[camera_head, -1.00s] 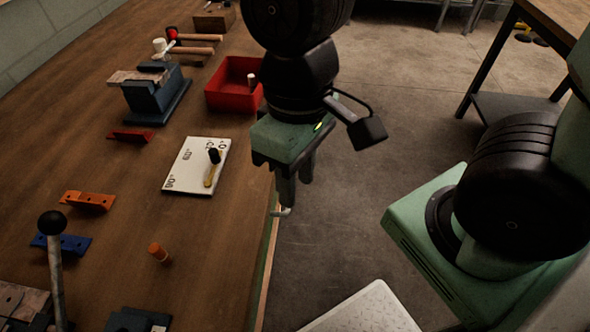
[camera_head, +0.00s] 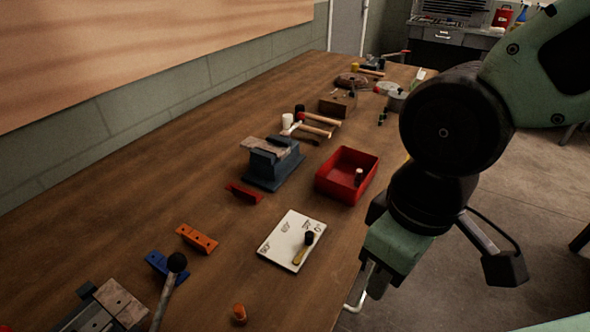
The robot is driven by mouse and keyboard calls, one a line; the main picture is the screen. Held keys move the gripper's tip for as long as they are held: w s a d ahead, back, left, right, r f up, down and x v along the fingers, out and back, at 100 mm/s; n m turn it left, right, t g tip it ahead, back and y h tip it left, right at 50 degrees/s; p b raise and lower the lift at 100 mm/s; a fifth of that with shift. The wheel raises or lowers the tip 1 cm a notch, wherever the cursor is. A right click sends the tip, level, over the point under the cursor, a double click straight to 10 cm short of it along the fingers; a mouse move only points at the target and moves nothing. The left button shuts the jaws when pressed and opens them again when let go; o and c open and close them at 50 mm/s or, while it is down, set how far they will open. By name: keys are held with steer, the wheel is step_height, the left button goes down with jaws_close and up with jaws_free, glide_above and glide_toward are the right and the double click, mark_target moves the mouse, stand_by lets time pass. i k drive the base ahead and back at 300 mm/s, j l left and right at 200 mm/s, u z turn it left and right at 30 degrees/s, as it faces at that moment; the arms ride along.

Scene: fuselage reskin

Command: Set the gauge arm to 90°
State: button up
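The gauge is a white plate (camera_head: 284,246) with dark angle marks, lying flat on the workbench. Its arm (camera_head: 302,253) is a short yellow pointer with a black knob (camera_head: 309,238) at its upper right end. The marks are too small to read surely, so I cannot tell the angle. My gripper (camera_head: 366,290) points down just right of the plate, by the bench's edge, apart from the gauge. Its fingers are partly hidden by its own body, and I cannot tell how far apart they are.
A red bin (camera_head: 347,176) stands behind the plate, with a blue vise (camera_head: 273,163) to its left. Red, orange (camera_head: 197,239) and blue blocks lie left of the plate. An orange peg (camera_head: 240,313) and a black-knobbed lever (camera_head: 168,290) stand in front. Hammers (camera_head: 318,125) lie farther back.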

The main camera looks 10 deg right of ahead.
mark_target(309, 235)
steer(key=k+l+u, duration=0.1)
steer(key=u, duration=0.3)
steer(key=k+l+u, duration=0.1)
steer(key=u, duration=0.25)
steer(key=k+u, duration=0.1)
steer(key=u, duration=0.3)
